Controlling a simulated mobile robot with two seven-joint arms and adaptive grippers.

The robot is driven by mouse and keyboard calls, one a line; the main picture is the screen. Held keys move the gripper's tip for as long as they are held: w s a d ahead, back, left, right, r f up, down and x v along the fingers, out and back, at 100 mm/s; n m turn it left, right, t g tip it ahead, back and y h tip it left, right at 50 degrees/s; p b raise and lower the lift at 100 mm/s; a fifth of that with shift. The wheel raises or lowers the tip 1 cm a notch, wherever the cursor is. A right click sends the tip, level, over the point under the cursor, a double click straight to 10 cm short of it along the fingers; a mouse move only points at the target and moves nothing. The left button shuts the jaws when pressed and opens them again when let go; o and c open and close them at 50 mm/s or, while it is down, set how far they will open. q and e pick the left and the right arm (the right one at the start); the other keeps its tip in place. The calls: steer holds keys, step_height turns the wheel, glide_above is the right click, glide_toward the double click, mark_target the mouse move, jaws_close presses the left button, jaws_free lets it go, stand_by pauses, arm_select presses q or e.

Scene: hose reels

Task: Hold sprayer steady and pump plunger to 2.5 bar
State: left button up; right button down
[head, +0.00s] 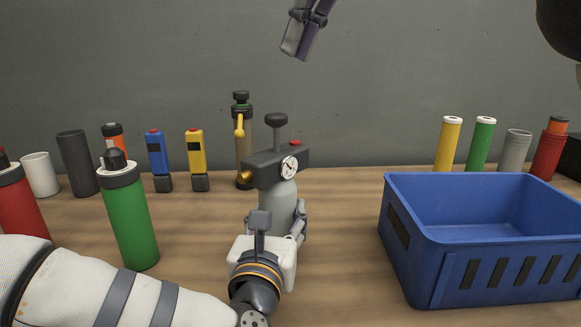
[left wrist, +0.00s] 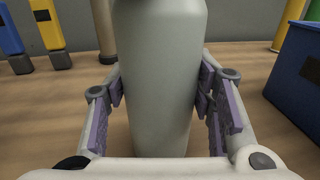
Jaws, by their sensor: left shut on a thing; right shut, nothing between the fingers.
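The sprayer (head: 278,196) stands upright on the table in the middle of the head view, with a pale grey-green bottle and a dark grey head. The head carries a white round gauge (head: 289,167), a brass nozzle, a red button and a black plunger knob (head: 276,120) raised on its rod. The gauge reading is too small to tell. My left gripper (left wrist: 160,95) is shut around the bottle, with finger pads on both sides. My right gripper (head: 295,55) is shut and empty, high above the sprayer and slightly right of the plunger. The bottle's base is hidden.
A blue crate (head: 480,272) stands at the right. A green bottle (head: 130,220) and a red one (head: 20,210) stand at the left. Behind are blue and yellow devices, cups and a brown sprayer (head: 243,150); coloured cylinders stand behind the crate.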

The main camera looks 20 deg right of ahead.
mark_target(280, 150)
steer(key=w+f+m+t+y, duration=0.1)
steer(key=m+y, duration=0.1)
steer(key=w+a+f+m+t+y, duration=0.1)
steer(key=m+y, duration=0.1)
steer(key=m, duration=0.1)
steer(key=shift+w+a+f, duration=0.2)
steer(key=shift+w+f, duration=0.15)
steer(key=shift+f, duration=0.05)
step_height(280, 150, down, 9)
steer(key=shift+r, duration=0.1)
steer(key=shift+a+f, duration=0.1)
steer(key=shift+f, duration=0.2)
stand_by(0.7)
steer(key=shift+f, duration=0.65)
steer(key=shift+r, duration=3.5)
